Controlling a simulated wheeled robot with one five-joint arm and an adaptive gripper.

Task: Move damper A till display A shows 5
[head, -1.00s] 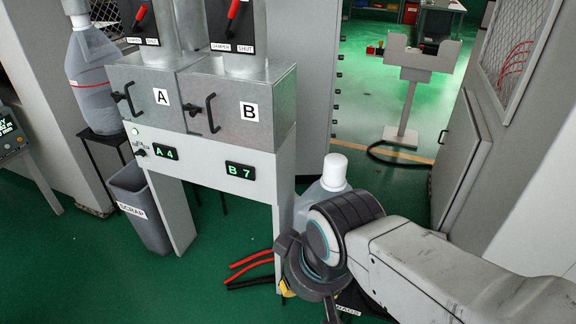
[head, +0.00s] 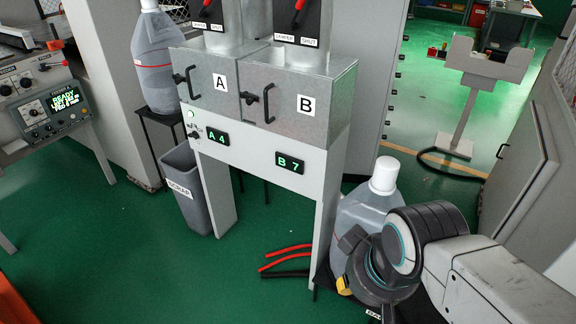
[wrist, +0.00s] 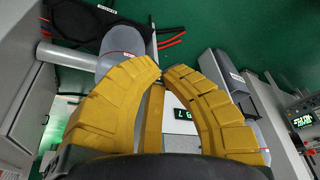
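Damper A's red lever (head: 207,4) is at the top edge of the head view, cut off, on a black panel above box A (head: 222,82). Display A (head: 218,138) is lit green and reads 4. Display B (head: 289,162) beside it reads 7 and also shows upside down in the wrist view (wrist: 185,115). My gripper is low at the right in the head view, in front of the cabinet's right leg, well below and apart from the lever. In the wrist view its yellow fingers (wrist: 163,68) are empty, with a narrow gap between the tips.
Damper B's lever (head: 299,6) stands close to the right of damper A. A large bottle (head: 367,215) stands behind my wrist. Red hoses (head: 286,256) lie on the floor. A scrap bin (head: 186,185) and a console (head: 48,107) are at left. Green floor before the cabinet is clear.

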